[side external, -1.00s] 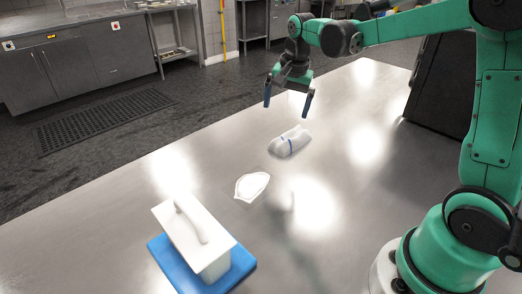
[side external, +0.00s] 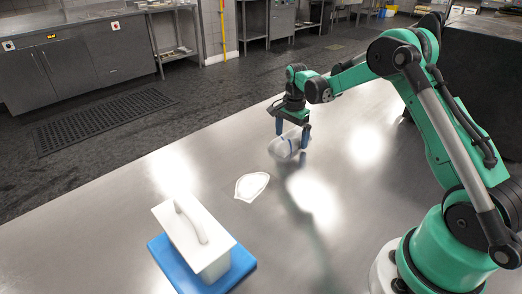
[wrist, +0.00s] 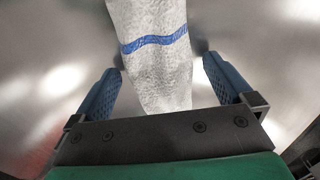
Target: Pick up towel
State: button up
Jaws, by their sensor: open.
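The towel (side external: 283,149) is a white rolled or folded cloth with a blue stripe, lying on the steel table. My gripper (side external: 293,146) is open and lowered over it, with its blue fingers on either side of the towel. In the wrist view, the towel (wrist: 155,62) runs up from between the two open fingers of my gripper (wrist: 170,80). The fingers look apart from the cloth. I cannot tell how close the fingertips are to the table.
A white mask-shaped item (side external: 251,186) lies flat on the table (side external: 110,220), nearer the camera than the towel. A white box with a handle (side external: 192,237) stands on a blue board (side external: 240,268) at the front. A dark box (side external: 472,70) stands at the back right.

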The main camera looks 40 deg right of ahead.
aim_at(291, 133)
jog(key=c, duration=1.2)
notch_tip(291, 133, up, 20)
jog(key=shift+r, duration=0.1)
